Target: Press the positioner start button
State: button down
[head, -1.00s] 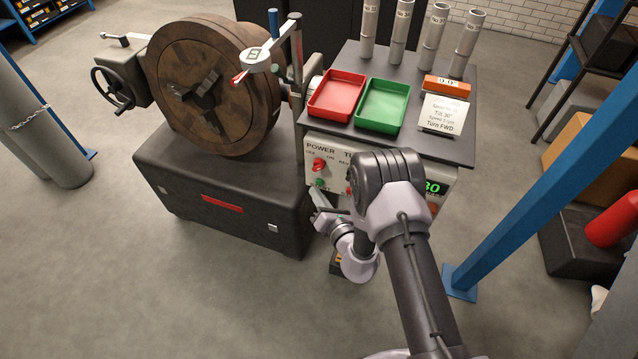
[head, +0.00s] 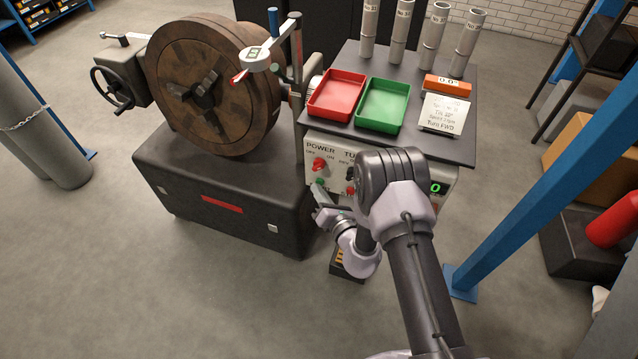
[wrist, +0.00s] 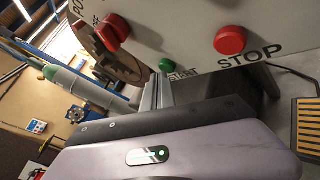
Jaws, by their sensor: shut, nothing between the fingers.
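The green START button (wrist: 166,65) is on the light control panel. In the wrist view, my gripper fingers (wrist: 160,90) are shut, empty and pointed at the panel just below this button. They partly cover the START label; I cannot tell whether they touch the button. In the head view the green button (head: 319,182) shows just above the tip of my gripper (head: 318,192).
A red STOP button (wrist: 230,40) and a red POWER knob (wrist: 115,30) are close by on the panel. The large round chuck (head: 210,85) stands left of the panel. A foot pedal (head: 345,266) is on the floor below my wrist.

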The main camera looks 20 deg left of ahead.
jog(key=shift+w, duration=0.25)
jog(key=shift+s, duration=0.15)
dwell(0.3)
jog(key=shift+s, duration=0.75)
jog(key=shift+s, duration=0.1)
jog(key=s, duration=0.2)
jog(key=s+p, duration=0.1)
jog(key=s, duration=0.1)
jog(key=shift+s+a, duration=0.2)
jog(key=shift+s, duration=0.2)
jog(key=shift+r, duration=0.1)
